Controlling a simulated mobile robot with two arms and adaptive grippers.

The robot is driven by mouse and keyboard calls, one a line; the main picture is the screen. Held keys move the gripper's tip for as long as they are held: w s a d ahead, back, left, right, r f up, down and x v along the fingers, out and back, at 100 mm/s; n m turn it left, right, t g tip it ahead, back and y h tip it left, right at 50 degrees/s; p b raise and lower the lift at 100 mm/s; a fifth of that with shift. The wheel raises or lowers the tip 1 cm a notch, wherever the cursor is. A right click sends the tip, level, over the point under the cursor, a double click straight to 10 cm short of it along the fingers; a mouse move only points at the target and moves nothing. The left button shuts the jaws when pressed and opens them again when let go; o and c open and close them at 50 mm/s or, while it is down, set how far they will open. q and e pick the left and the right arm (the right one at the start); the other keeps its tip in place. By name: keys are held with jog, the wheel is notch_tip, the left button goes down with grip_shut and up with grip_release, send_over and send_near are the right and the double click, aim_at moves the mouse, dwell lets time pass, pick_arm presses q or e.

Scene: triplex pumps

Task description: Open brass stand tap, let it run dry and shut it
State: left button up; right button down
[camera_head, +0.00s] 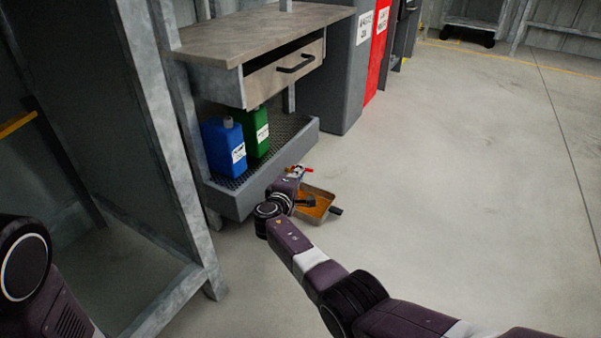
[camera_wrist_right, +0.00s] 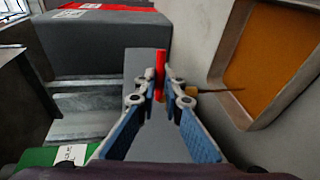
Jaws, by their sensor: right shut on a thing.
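The tap's red lever (camera_head: 302,168) shows at the front corner of the grey grated sump (camera_head: 240,203). In the right wrist view, my right gripper (camera_wrist_right: 160,97) is shut on the red lever (camera_wrist_right: 160,66). A small brass part of the tap (camera_wrist_right: 192,92) shows just right of the fingertips. A thin brown streak (camera_wrist_right: 222,91) runs from it towards the tray. The tray (camera_head: 334,191) stands on the floor below, with orange-brown liquid (camera_head: 312,207) in it; it also shows in the wrist view (camera_wrist_right: 222,62). The gripper hides most of the tap. My left gripper is out of view.
A blue jug (camera_head: 222,148) and a green jug (camera_head: 254,134) stand on the sump grating, under a bench with a drawer (camera_head: 284,70). A grey cabinet (camera_head: 345,95) stands behind. A metal frame post (camera_head: 180,150) rises at left. The floor at right is clear.

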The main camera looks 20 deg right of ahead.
dwell(0.4)
jog(key=c, duration=2)
grip_release()
jog(key=shift+d+f, duration=0.1)
jog(key=shift+c, duration=0.2)
jog(key=shift+r, duration=0.2)
notch_tip(320, 180, up, 10)
jog(key=shift+f, duration=0.15)
jog(key=shift+c, duration=0.4)
